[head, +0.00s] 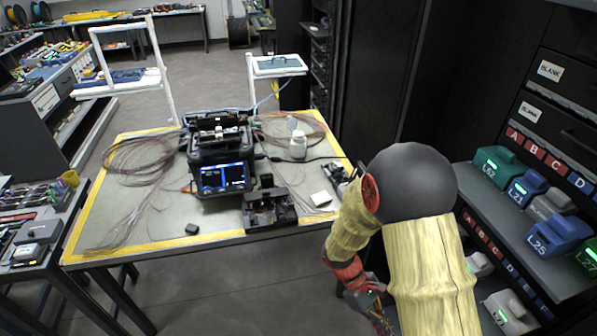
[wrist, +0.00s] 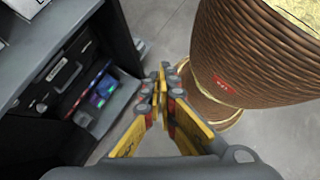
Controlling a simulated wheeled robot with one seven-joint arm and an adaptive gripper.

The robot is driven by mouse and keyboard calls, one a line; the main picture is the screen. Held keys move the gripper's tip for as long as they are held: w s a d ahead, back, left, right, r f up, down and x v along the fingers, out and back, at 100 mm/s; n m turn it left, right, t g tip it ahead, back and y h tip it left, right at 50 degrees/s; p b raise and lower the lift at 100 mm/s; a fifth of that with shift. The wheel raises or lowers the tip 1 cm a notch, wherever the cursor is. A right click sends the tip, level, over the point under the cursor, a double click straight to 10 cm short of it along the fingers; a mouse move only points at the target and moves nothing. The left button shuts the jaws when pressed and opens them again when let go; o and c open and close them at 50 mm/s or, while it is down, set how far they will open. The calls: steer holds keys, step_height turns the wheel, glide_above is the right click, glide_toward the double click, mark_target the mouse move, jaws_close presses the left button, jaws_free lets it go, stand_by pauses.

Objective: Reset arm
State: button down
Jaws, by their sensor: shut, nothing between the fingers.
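My gripper (wrist: 163,82) is shut and empty in the wrist view, its two yellow-sided fingers meeting at the tips. It points down over the grey floor. In the head view my arm hangs folded at the right, in front of the table, and the gripper (head: 383,322) shows only in part at the bottom edge. It is apart from the table (head: 150,225) and touches nothing that I can see.
A fusion splicer (head: 222,178) stands on the yellow-edged table with fibre coils, a white bottle (head: 298,145) and a black open tool (head: 268,210). A shelf rack (head: 520,215) with labelled boxes is close at the right. A ribbed brown cylinder (wrist: 255,55) is beside my gripper. Floor is free before the table.

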steer(key=s+a+r+m+t+y, duration=0.1)
steer(key=a+r+m+t+y, duration=0.1)
steer(key=r, duration=0.8)
steer(key=s+a+r+m+t+y, duration=0.1)
steer(key=r+m+t, duration=0.3)
steer(key=r, duration=0.7)
steer(key=s+a+r+m+t+y, duration=0.1)
steer(key=a+r+m+t+y, duration=0.2)
steer(key=r+t, duration=0.3)
step_height(320, 180, up, 4)
steer(key=shift+s+a+r, duration=0.15)
steer(key=shift+s+a, duration=0.25)
steer(key=shift+a, duration=0.05)
steer(key=shift+d, duration=0.1)
